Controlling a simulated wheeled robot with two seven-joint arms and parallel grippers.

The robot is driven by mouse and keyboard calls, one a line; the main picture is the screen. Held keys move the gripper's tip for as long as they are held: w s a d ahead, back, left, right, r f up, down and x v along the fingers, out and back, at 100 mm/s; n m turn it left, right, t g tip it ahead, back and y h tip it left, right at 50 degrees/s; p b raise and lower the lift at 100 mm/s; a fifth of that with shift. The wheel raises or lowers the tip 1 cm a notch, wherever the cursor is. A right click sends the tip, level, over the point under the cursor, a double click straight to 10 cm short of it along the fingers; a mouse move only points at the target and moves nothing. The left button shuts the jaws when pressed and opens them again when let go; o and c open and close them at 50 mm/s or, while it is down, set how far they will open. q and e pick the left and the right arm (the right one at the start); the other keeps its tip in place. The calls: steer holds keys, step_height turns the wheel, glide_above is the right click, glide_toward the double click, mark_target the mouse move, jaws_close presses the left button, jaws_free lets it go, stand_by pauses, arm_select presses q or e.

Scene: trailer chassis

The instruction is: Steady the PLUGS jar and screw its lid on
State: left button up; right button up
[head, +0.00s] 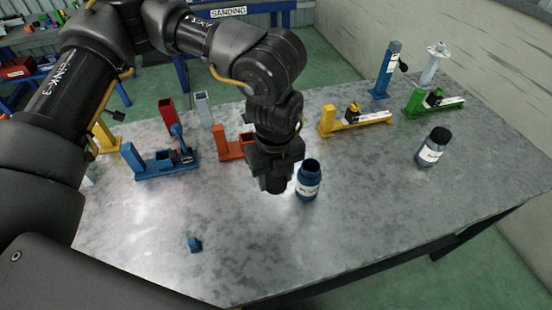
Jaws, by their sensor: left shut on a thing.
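An open blue jar (308,190) with a white label stands upright on the metal table, its dark mouth uncovered. The label is too small to read, so I cannot tell for sure that it is the PLUGS jar. My left gripper (273,178) points down just left of this jar. It is shut on a dark, round piece that looks like the lid (273,186), mostly hidden by the fingers. The lid is beside the jar's mouth in the picture, not on it. My right gripper is not in view.
A second jar (432,148) with a black lid stands at the right. Blue (160,162), orange (231,150), yellow (358,123) and green (433,104) fixtures line the back. A small blue piece (195,244) lies at front left. The front middle of the table is clear.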

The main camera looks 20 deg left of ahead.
arm_select(q)
steer(key=shift+s+d+r, duration=0.15)
steer(key=shift+s+r, duration=0.2)
steer(key=shift+s, duration=0.4)
steer(key=w+a+n, duration=0.4)
steer(key=a+n, duration=0.7)
steer(key=n, duration=0.6)
steer(key=shift+w+a+f, duration=0.2)
steer(key=shift+a+f, duration=0.15)
steer(key=shift+f, duration=0.05)
